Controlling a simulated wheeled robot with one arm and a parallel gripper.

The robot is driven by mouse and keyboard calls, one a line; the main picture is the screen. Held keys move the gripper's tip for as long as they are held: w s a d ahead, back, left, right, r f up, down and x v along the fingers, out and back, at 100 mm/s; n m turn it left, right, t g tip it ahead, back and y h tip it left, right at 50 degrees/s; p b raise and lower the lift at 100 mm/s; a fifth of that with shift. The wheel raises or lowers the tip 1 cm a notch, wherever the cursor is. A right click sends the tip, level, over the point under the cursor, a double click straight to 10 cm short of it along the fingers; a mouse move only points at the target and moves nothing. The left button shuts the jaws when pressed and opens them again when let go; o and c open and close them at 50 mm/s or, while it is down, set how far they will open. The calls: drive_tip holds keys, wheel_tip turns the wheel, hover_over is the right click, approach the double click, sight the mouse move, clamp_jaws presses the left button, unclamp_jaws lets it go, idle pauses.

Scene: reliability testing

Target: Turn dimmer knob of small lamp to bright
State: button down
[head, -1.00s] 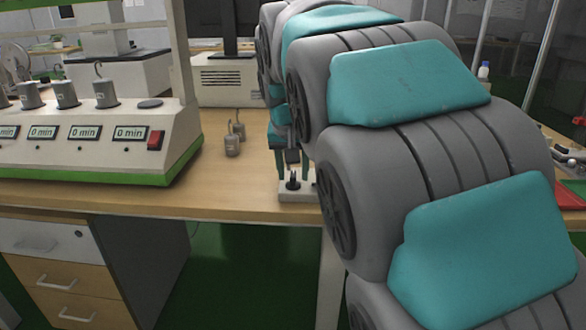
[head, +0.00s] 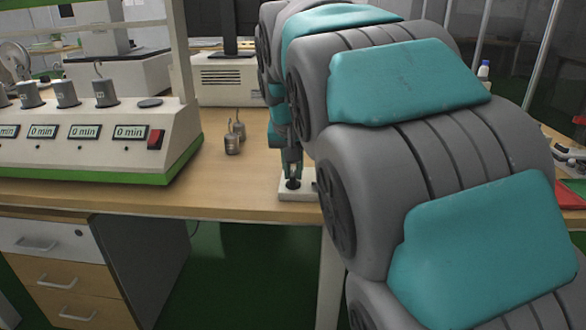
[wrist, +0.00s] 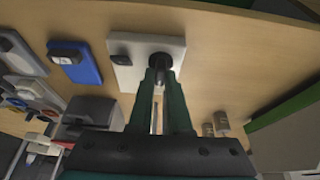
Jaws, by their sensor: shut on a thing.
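A small white base plate (head: 297,195) lies near the front edge of the wooden table and carries a black round knob (head: 293,184). The plate also shows in the wrist view (wrist: 138,75), with a second small dark part (wrist: 121,60) left of the knob. My gripper (head: 292,174) points down over the plate. Its green fingers are closed together on the knob, as the wrist view shows (wrist: 160,77). The fingertips hide part of the knob. No glowing lamp shows, and my arm hides the plate's right side in the head view.
A white and green timer device (head: 90,140) with a red switch stands at the left. Metal weights (head: 232,145) stand behind the plate. In the wrist view, a blue device (wrist: 76,62) lies left of the plate.

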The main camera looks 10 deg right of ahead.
drive_tip(key=shift+n, duration=0.4)
drive_tip(key=n+y, duration=0.1)
drive_tip(key=n, duration=0.2)
drive_tip(key=shift+d+n+y, duration=0.1)
drive_tip(key=shift+n+y, duration=0.2)
drive_tip(key=shift+y, duration=0.1)
drive_tip(key=n+y, duration=0.1)
drive_tip(key=n, duration=0.3)
drive_tip(key=shift+d+n+y, duration=0.15)
drive_tip(key=shift+n+y, duration=0.25)
drive_tip(key=c, duration=0.9)
unclamp_jaws()
drive_tip(key=shift+o, duration=0.2)
drive_tip(key=shift+r, duration=0.1)
drive_tip(key=v, duration=0.7)
drive_tip(key=shift+r+b, duration=0.35)
drive_tip(key=shift+b, duration=0.05)
drive_tip(key=shift+d, duration=0.1)
